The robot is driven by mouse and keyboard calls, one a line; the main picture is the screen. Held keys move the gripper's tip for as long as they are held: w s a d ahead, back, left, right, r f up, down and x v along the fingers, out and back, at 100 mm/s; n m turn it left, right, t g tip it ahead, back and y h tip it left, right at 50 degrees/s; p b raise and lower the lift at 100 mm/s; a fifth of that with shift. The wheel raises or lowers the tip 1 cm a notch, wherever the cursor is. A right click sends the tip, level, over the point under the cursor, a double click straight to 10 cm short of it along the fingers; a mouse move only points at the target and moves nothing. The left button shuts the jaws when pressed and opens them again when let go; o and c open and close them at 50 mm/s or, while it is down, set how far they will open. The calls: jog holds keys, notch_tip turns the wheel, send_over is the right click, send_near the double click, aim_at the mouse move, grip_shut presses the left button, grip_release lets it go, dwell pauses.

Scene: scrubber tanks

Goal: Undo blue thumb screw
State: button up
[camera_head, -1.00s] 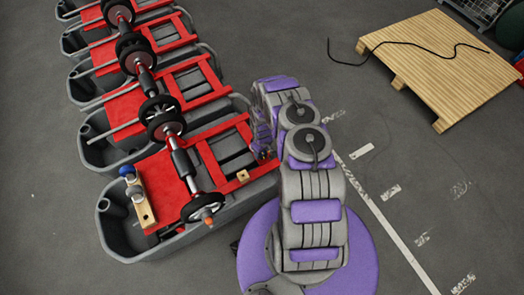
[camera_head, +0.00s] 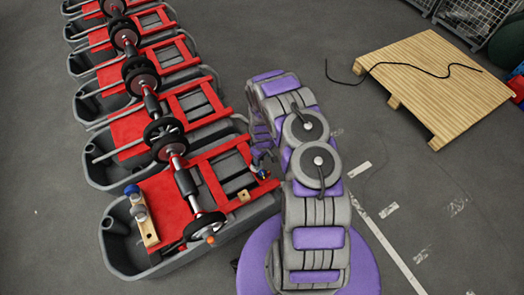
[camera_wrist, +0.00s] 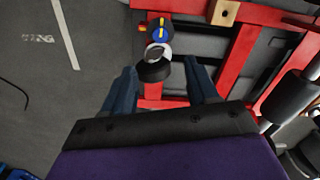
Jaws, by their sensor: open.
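A small blue knob with a yellow bar (camera_wrist: 159,28), which looks like the blue thumb screw, sits at the red frame in the wrist view. A pale ring (camera_wrist: 154,49) and a black round part (camera_wrist: 153,71) lie just below it in the picture. My gripper (camera_wrist: 159,66) is open, with its two dark blue fingers on either side of the black part; I cannot tell whether they touch it. The blue knob is beyond the fingertips. In the head view, a small blue spot (camera_head: 263,174) shows at the nearest tank's red frame, beside my arm's end.
Several grey tanks with red frames (camera_head: 160,200) stand in a row at left. A wooden block (camera_head: 149,226) with a blue ball (camera_head: 131,189) sits on the nearest one. A wooden pallet (camera_head: 440,85) with a black cord lies at right.

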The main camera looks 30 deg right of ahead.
jog(key=shift+r, duration=1.55)
